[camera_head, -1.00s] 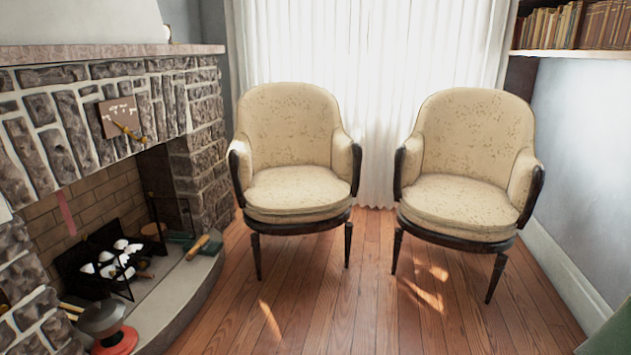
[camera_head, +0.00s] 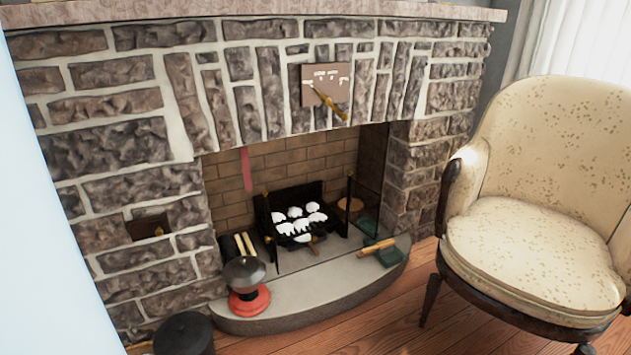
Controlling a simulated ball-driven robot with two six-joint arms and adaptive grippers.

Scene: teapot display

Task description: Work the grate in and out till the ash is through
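A black fire grate (camera_head: 296,232) stands inside the brick-lined fireplace opening, at the middle of the view. Several white-topped dark lumps (camera_head: 294,213) lie in it. A small wooden handle (camera_head: 314,246) shows at the grate's lower front. I cannot make out any ash beneath the grate. Neither of my grippers is in view.
A curved stone hearth (camera_head: 300,294) fronts the fireplace. On it are a grey-lidded pot on a red base (camera_head: 246,281) and a green pan or brush with a wooden handle (camera_head: 377,246). A black bin (camera_head: 185,335) stands at lower left. A cream armchair (camera_head: 530,245) stands at right.

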